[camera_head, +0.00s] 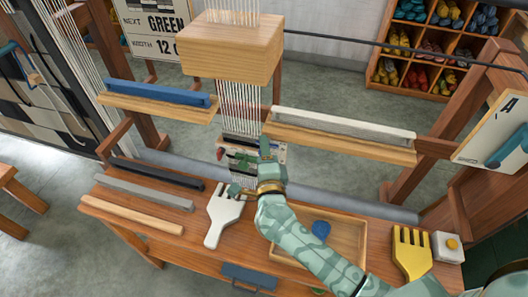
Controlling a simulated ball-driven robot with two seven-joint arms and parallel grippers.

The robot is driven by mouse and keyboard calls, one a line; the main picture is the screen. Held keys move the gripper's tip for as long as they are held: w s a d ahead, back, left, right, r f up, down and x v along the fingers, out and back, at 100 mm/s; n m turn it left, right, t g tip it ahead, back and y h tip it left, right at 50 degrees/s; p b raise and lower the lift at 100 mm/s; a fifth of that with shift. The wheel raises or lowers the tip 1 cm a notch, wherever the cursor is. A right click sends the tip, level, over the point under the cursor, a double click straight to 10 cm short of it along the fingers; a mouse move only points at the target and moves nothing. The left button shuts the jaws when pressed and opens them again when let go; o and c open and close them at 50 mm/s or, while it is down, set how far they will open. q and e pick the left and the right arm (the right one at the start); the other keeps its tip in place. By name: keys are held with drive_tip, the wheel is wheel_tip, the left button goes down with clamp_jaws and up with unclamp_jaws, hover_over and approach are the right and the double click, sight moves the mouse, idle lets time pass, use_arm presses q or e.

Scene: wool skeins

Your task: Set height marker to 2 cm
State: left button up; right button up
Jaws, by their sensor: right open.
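My right gripper (250,164) reaches up from the lower right, open, in front of the hanging white warp threads (238,104) at the loom's middle. A small pale panel (278,153) with a little red piece (220,154) at its left end sits at the threads, just behind the gripper. The gripper partly covers this panel. I cannot make out a height scale, its figures or a clear marker, nor tell whether the fingers touch the panel. My left gripper is not in view.
The bench holds a white comb (219,219), a wooden tray (345,224) with a blue piece, a yellow comb (411,255) and several rods.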

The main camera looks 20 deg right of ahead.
clamp_jaws()
wheel_tip(320, 180, down, 4)
drive_tip(key=shift+f+b, duration=0.1)
drive_tip(key=shift+b, duration=1.05)
unclamp_jaws()
drive_tip(key=shift+s, duration=0.1)
